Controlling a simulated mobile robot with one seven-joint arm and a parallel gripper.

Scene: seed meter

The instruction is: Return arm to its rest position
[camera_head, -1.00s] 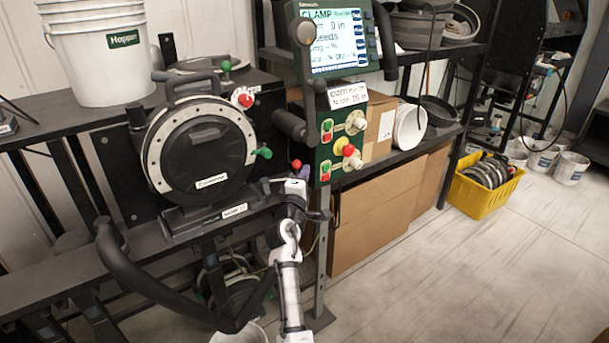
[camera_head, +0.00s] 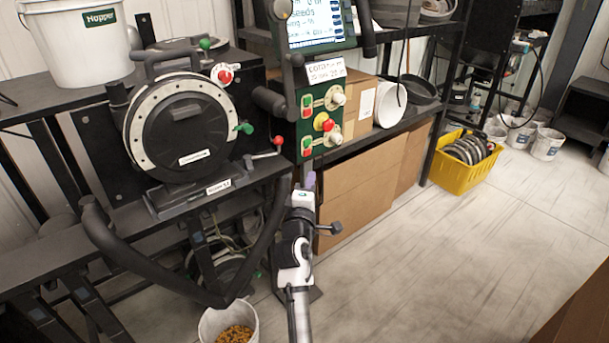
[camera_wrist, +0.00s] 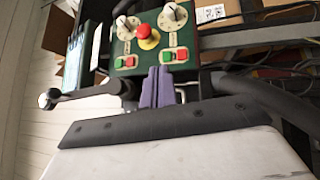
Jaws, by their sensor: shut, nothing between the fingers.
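My arm reaches up from the bottom middle of the head view, in front of the bench. My gripper (camera_head: 308,181) is at its upper end, below the green control box (camera_head: 320,118). In the wrist view the purple fingers of my gripper (camera_wrist: 158,88) are together with nothing between them. They point toward the control box, just below its red and green buttons, and look apart from it. The red-knobbed lever (camera_head: 277,141) stands to the left of my gripper.
The seed meter (camera_head: 185,130) stands on the bench at left, with a white hopper bucket (camera_head: 75,45) above. A white bucket of seeds (camera_head: 208,325) is on the floor left of my arm. A yellow crate (camera_head: 452,182) is at right. The middle floor is clear.

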